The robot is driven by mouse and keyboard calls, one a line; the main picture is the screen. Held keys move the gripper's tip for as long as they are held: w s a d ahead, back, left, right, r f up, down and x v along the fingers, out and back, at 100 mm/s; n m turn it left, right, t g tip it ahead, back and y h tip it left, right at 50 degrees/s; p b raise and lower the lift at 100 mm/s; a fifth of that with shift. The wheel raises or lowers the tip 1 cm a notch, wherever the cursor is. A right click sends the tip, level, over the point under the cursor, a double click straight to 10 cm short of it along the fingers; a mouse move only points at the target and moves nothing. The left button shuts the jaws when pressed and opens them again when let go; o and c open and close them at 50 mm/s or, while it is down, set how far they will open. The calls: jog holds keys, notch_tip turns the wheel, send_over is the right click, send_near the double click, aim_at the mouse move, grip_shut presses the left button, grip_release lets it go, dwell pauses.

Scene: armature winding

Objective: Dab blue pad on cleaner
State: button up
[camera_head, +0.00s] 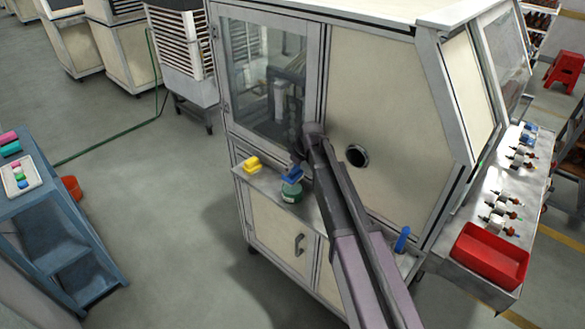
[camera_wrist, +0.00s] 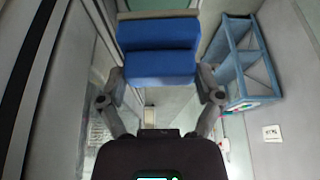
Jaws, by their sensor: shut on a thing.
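My gripper (camera_head: 297,165) is shut on a blue pad (camera_head: 292,175). In the wrist view the gripper (camera_wrist: 160,80) has a finger on each side of the blue pad (camera_wrist: 158,50), which shows as a two-part blue block with a pale strip along its far edge. A round green tin (camera_head: 291,193), likely the cleaner, stands on the metal ledge right below the pad. The pad overlaps the tin's top in the head view, and I cannot tell whether they touch. A green patch (camera_wrist: 160,4) shows beyond the pad at the wrist view's top edge.
A blue upright item (camera_head: 402,239) stands on the ledge at right. A red tray (camera_head: 490,254) lies on the side shelf. A blue cart (camera_head: 60,235) stands apart at left, with open floor between.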

aim_at(295, 173)
jog(key=shift+f+b, duration=1.45)
jog(key=shift+f, duration=0.35)
jog(key=shift+f+b, duration=0.5)
jog(key=shift+s, duration=0.1)
dwell(1.5)
jog(key=shift+r, duration=0.1)
jog(key=shift+r+p, duration=3.4)
jog(key=shift+p, duration=0.1)
jog(key=shift+f, duration=0.1)
